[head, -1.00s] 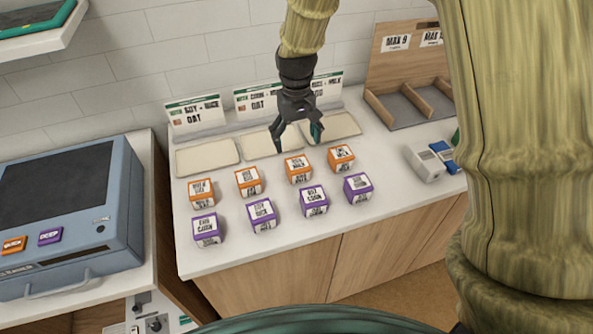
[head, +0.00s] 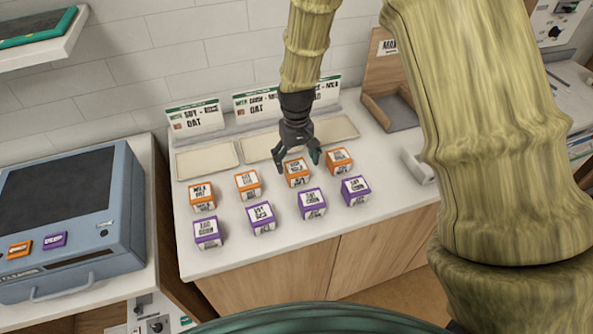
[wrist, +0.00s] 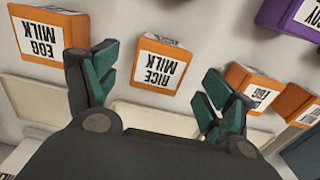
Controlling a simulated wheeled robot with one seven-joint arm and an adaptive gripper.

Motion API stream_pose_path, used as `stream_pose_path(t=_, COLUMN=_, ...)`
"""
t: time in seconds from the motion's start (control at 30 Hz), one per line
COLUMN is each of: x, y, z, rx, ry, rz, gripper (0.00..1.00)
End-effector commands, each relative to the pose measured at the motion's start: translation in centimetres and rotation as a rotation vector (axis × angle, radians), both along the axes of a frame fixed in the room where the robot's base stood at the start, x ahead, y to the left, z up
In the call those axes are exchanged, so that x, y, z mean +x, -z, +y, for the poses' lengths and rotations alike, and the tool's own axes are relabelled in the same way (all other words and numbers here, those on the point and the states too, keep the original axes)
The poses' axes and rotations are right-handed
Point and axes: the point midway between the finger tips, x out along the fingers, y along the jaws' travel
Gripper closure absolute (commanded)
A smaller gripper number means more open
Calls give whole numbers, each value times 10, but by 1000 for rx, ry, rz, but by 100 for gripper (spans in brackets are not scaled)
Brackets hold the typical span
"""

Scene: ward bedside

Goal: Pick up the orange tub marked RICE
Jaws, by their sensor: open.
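The orange tub whose label reads RICE MILK (wrist: 160,66) shows in the wrist view, ahead of and between my fingertips. In the head view it appears to be the third orange tub from the left (head: 297,175), though its print is too small to read surely. My gripper (head: 298,160) is open, pointing down at the back of this tub. In the wrist view the fingers (wrist: 160,82) stand apart with nothing held between them, and I see no contact. An orange EGG MILK tub (wrist: 48,40) is at the left there.
Other orange tubs (head: 202,196) (head: 247,184) (head: 339,161) stand close on either side, with a row of purple tubs (head: 311,203) in front. Pale trays (head: 207,159) and label cards (head: 195,118) are behind. A wooden holder (head: 385,108) stands right, a blue machine (head: 75,220) left.

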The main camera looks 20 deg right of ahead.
Motion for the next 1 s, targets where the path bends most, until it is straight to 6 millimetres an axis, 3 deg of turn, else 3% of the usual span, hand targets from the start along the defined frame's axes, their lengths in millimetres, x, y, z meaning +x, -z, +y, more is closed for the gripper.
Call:
stream_pose_path(t=0.4, x=2, y=34, z=-1, rx=0, ry=0, rz=1, gripper=18)
stream_pose_path(t=0.77, x=2, y=39, z=-1, rx=0, ry=0, rz=-1, gripper=18)
stream_pose_path(t=1.0, x=2, y=39, z=-1, rx=0, ry=0, rz=-1, gripper=60)
